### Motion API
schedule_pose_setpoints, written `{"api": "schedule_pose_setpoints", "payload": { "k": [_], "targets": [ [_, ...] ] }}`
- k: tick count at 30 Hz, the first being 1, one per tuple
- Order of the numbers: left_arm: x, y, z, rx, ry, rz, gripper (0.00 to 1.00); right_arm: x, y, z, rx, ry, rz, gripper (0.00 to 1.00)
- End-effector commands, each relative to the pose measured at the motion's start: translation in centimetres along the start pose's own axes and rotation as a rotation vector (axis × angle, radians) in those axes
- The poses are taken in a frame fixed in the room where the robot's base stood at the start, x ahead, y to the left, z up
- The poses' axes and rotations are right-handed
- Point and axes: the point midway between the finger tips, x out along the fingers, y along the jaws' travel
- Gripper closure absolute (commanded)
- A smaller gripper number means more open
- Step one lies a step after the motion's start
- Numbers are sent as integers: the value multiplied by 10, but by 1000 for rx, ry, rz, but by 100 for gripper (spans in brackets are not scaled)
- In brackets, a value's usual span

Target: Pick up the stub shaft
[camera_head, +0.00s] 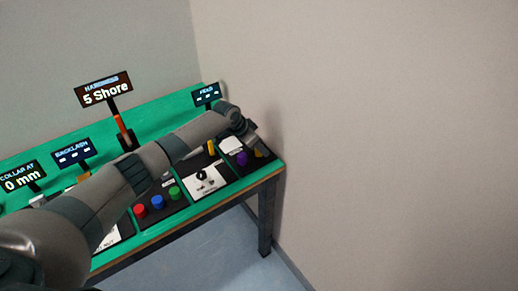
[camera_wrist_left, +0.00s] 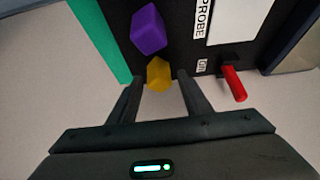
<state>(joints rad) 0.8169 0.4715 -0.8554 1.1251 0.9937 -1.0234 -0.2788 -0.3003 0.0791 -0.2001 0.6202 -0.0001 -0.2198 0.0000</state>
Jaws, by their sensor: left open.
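No part is labelled as the stub shaft, so I cannot tell which it is. In the left wrist view a small yellow faceted piece (camera_wrist_left: 159,74) lies on a dark panel, with a larger purple block (camera_wrist_left: 148,30) just beyond it. My left gripper (camera_wrist_left: 158,88) is open, its two fingers on either side of the yellow piece's near end; I cannot tell if they touch it. In the head view the gripper (camera_head: 256,141) is over the bench's right end, close to the purple block (camera_head: 242,159) and the yellow piece (camera_head: 259,154). My right gripper is not in view.
A red peg or lever (camera_wrist_left: 234,83) sticks up right of the fingers. The green bench (camera_head: 60,158) carries signs, including a "5 Shore" display (camera_head: 104,91), and red, blue and green knobs (camera_head: 157,202). A wall (camera_head: 380,120) stands close at right.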

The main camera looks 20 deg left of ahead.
Motion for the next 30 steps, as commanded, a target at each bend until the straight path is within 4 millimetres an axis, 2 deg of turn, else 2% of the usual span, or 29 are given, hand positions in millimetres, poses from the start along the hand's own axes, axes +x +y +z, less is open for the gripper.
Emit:
{"api": "schedule_pose_setpoints", "payload": {
  "k": [16, 21, 22, 30],
  "targets": [
    [2, 0, 0, 1, 0, 0, 55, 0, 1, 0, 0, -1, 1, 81],
    [2, 0, 0, 1, 0, 0, 96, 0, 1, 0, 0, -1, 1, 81],
    [2, 0, 0, 1, 0, 0, 100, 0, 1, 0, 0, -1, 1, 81],
    [2, 0, 0, 1, 0, 0, 100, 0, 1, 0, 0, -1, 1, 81]
  ]
}}
